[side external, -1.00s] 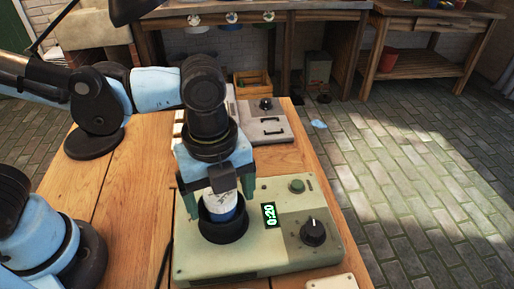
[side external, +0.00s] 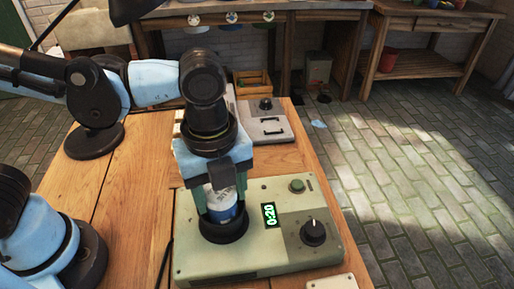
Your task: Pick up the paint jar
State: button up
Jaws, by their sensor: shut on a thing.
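The paint jar (side external: 222,206) is white above and blue below. It sits low between the fingers of my gripper (side external: 222,200), which points down and is shut on it. The jar's lower end is at the black round holder (side external: 224,231) on the green-grey machine; whether it is still inside the holder's rim or just above it, I cannot tell. The jar's top is hidden by my gripper.
A second grey device (side external: 268,122) with a knob stands behind. Bare wooden table (side external: 125,200) lies to the left.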

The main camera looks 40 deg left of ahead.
aim_at(218, 193)
jog(key=shift+r, duration=0.4)
jog(key=r, duration=0.3)
jog(key=shift+s+d, duration=0.1)
jog(key=shift+s, duration=0.2)
jog(key=s+d+r, duration=0.3)
jog(key=s+r, duration=0.3)
jog(key=s, duration=0.4)
jog(key=w+d+f+n, duration=0.1)
jog(key=w+n, duration=0.3)
jog(key=w, duration=0.5)
jog(key=w+d+f+n, duration=0.2)
jog(key=w+n, duration=0.1)
jog(key=w, duration=0.7)
jog(key=shift+w+a+f+n, duration=0.35)
jog(key=shift+w+a+f, duration=1.25)
jog(key=shift+w+f, duration=0.75)
jog(key=shift+w+a+f+n, duration=0.3)
jog(key=shift+w+a+f, duration=1.25)
jog(key=shift+w+f, duration=0.85)
jog(key=shift+w+a+f+n, duration=0.35)
jog(key=shift+w+a+f, duration=1.45)
jog(key=shift+w, duration=0.85)
jog(key=shift+d+f, duration=0.2)
jog(key=shift+f, duration=0.15)
